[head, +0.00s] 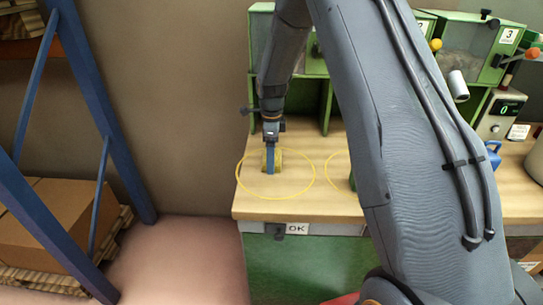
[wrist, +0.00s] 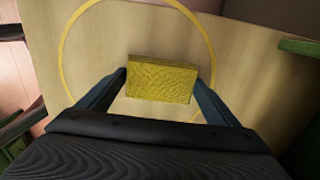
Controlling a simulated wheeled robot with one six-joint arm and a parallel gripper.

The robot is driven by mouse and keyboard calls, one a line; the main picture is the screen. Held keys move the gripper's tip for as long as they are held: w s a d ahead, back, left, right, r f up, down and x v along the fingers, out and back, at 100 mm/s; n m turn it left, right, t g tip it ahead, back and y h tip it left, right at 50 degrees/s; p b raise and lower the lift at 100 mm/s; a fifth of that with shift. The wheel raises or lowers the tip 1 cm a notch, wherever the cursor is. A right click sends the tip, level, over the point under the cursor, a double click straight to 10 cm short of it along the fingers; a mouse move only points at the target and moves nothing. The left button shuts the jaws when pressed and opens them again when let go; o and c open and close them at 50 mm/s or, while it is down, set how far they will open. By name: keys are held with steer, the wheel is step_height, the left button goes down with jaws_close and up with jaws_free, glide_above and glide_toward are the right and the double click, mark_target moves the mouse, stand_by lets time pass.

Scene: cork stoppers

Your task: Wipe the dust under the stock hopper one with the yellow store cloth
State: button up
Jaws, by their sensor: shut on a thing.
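My gripper (head: 270,160) points down over the left end of the wooden bench. Its two blue fingers are shut on the yellow cloth (wrist: 162,79), which looks like a thick folded block in the wrist view. The cloth also shows behind a finger in the head view (head: 278,158). It is inside the left yellow ring (head: 312,190) drawn on the bench top; I cannot tell whether it touches the wood. The left green hopper (head: 262,45) stands above and behind the ring, its front largely hidden by my arm. I cannot make out any dust.
The wooden bench (head: 300,207) has a second yellow ring (head: 328,172), mostly hidden by my arm. Hopper 3 (head: 490,50), a display box (head: 500,113) and a blue jug (head: 493,155) are at right. A blue rack (head: 45,215) with a cardboard box (head: 60,215) stands at left.

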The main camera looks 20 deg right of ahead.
mark_target(270, 186)
steer(key=shift+s+a+r+p, duration=0.15)
steer(key=shift+s+p, duration=0.05)
steer(key=shift+s, duration=0.2)
steer(key=shift+s+a+r+p, duration=0.1)
steer(key=shift+s+p, duration=0.1)
steer(key=shift+s, duration=0.2)
steer(key=shift+s+a+f+p, duration=0.1)
steer(key=shift+s+a+p, duration=0.2)
steer(key=shift+s, duration=0.35)
steer(key=shift+s+a+r+p, duration=0.15)
steer(key=shift+s+p, duration=0.25)
steer(key=shift+s, duration=0.25)
steer(key=shift+s+a+f+p, duration=0.2)
steer(key=shift+s+p, duration=0.15)
steer(key=shift+s, duration=0.3)
steer(key=shift+s+a+f+p, duration=0.1)
steer(key=shift+s+a+p, duration=0.15)
steer(key=shift+s, duration=0.4)
steer(key=shift+s+a+r+p, duration=0.15)
steer(key=shift+s+p, duration=0.2)
steer(key=shift+s, duration=0.25)
steer(key=shift+s+a+f+p, duration=0.2)
steer(key=shift+s+p, duration=0.1)
steer(key=shift+s, duration=0.35)
steer(key=shift+s+a+f, duration=0.15)
steer(key=shift+s+a, duration=0.05)
steer(key=shift+s, duration=0.5)
steer(key=shift+p, duration=0.3)
